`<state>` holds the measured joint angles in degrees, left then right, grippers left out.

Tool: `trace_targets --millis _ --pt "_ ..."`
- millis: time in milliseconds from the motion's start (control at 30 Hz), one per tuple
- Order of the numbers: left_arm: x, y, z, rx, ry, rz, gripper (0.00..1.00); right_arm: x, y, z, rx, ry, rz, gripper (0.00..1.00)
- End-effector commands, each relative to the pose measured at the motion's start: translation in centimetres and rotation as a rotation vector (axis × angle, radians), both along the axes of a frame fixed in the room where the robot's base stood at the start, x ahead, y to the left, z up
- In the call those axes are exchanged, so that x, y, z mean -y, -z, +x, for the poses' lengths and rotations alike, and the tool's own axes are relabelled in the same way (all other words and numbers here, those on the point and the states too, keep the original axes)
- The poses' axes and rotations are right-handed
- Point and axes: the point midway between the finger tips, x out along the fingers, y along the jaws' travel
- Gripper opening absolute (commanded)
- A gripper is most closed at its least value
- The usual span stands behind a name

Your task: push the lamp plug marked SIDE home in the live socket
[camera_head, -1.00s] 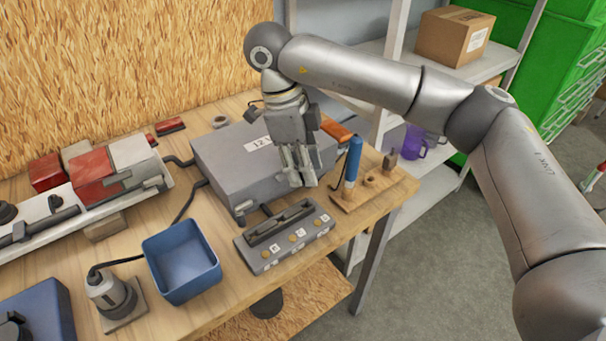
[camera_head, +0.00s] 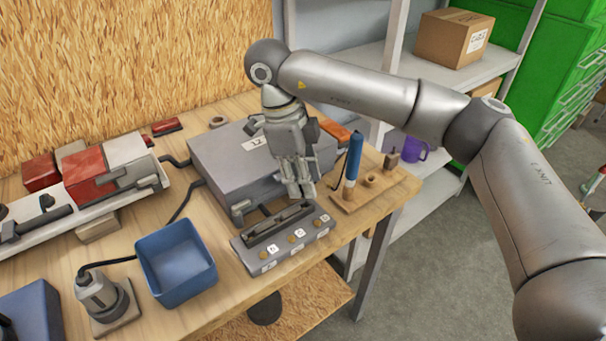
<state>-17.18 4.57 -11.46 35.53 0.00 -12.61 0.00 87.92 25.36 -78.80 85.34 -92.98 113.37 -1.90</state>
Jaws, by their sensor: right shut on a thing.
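My right gripper (camera_head: 299,188) points down over the back right end of a grey strip (camera_head: 262,258). The strip has a dark slotted top and several small labelled knobs along its front. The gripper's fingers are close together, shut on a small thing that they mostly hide. Its marking cannot be read, so I cannot tell if it is the SIDE plug. A dark piece shows at the fingertips, close above or touching the strip; I cannot tell which. No live marking can be read on the strip. My left gripper is not in view.
A grey box (camera_head: 215,160) labelled 12 stands behind the strip. A blue bin (camera_head: 176,262) and a round grey corded fitting (camera_head: 103,295) stand to the left. A wooden rack (camera_head: 385,190) with a blue-handled tool (camera_head: 352,160) is close on the right.

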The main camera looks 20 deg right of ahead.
Motion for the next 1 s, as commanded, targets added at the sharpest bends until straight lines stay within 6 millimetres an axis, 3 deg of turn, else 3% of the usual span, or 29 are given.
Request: trace_targets --millis 1000 --pt "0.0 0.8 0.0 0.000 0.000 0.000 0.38 0.1 0.9 0.0 0.000 0.000 0.000 0.12"
